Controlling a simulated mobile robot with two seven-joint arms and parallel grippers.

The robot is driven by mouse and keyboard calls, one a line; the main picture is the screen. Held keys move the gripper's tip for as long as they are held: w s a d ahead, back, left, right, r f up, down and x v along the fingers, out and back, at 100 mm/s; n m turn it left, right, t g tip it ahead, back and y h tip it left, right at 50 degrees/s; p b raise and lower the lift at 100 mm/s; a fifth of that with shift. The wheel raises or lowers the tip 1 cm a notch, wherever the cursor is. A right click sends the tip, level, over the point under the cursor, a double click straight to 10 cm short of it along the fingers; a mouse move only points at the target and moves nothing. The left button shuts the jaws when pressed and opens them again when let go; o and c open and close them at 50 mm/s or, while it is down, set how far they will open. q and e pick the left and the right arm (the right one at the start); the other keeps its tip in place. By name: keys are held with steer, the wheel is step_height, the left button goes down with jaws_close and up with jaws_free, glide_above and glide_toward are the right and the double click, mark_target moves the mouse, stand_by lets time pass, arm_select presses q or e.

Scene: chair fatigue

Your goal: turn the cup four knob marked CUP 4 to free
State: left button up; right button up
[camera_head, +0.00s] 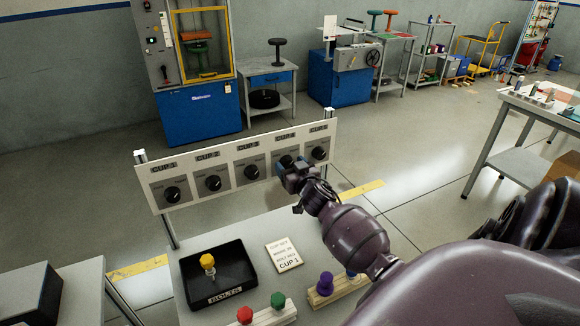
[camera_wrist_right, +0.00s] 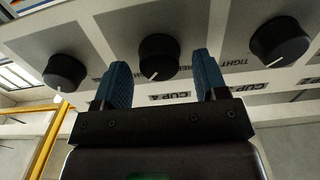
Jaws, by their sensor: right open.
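The long white panel (camera_head: 236,149) carries a row of black knobs on grey plates. The CUP 4 knob (camera_wrist_right: 158,57) is the middle one in the right wrist view, where the lettering appears upside down. Its white pointer line points down and slightly left there. My right gripper (camera_wrist_right: 162,78) is open, with one blue finger on each side of this knob and visible gaps between. In the head view my right gripper (camera_head: 287,164) is at the fourth plate from the left and hides most of that knob. My left gripper is not in view.
The CUP 5 knob (camera_head: 318,153) and CUP 3 knob (camera_head: 251,172) sit close on either side. Below the panel, a table holds a black BOLTS tray (camera_head: 219,250) with a yellow-topped bolt, a CUP 1 card (camera_head: 284,254) and coloured knobs in wooden holders.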

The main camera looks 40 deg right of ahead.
steer(key=shift+w, duration=0.15)
steer(key=c, duration=0.9)
